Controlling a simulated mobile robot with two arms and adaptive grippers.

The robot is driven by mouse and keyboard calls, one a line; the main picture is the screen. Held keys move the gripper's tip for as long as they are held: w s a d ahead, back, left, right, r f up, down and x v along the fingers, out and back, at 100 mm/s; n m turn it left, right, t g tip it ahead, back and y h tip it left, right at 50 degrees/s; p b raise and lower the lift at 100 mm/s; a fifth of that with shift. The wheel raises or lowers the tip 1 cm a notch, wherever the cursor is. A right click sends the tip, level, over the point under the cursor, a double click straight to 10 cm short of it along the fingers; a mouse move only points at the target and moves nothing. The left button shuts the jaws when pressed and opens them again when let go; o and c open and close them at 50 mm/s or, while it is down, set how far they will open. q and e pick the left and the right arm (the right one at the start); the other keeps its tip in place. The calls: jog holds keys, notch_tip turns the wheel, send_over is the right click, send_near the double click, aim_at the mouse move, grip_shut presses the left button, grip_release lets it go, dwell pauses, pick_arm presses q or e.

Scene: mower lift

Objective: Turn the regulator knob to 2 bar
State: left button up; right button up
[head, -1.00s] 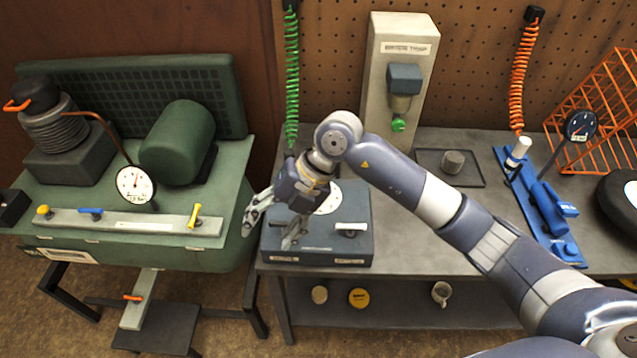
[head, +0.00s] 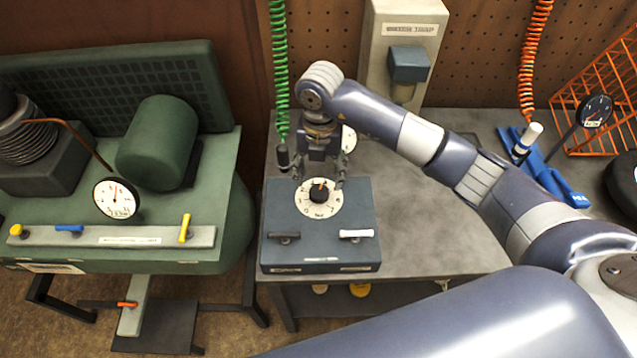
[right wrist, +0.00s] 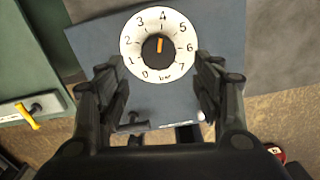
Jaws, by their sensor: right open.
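The regulator knob (head: 320,194) is a black round knob with an orange pointer, in the middle of a white numbered dial (head: 307,209) on top of a blue-grey box (head: 350,222). My right gripper (head: 319,174) is open and empty, just behind the knob in the head view. In the right wrist view its fingers (right wrist: 158,72) stand apart on both sides, short of the knob. My left gripper is out of view.
Two levers, one dark (head: 284,237) and one white (head: 356,234), sit on the box's front part. A green coiled hose (head: 280,75) hangs behind it. A green compressor (head: 160,140) with a gauge (head: 116,198) stands left.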

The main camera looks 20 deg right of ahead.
aim_at(319, 191)
notch_tip(319, 191, down, 5)
jog(key=shift+w+r+p, duration=0.1)
jog(key=shift+w+p, duration=0.05)
jog(key=shift+p, duration=0.45)
notch_tip(319, 191, down, 2)
jog(key=c, duration=0.9)
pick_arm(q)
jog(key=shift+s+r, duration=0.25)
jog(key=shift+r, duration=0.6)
pick_arm(e)
jog(key=shift+c, duration=0.8)
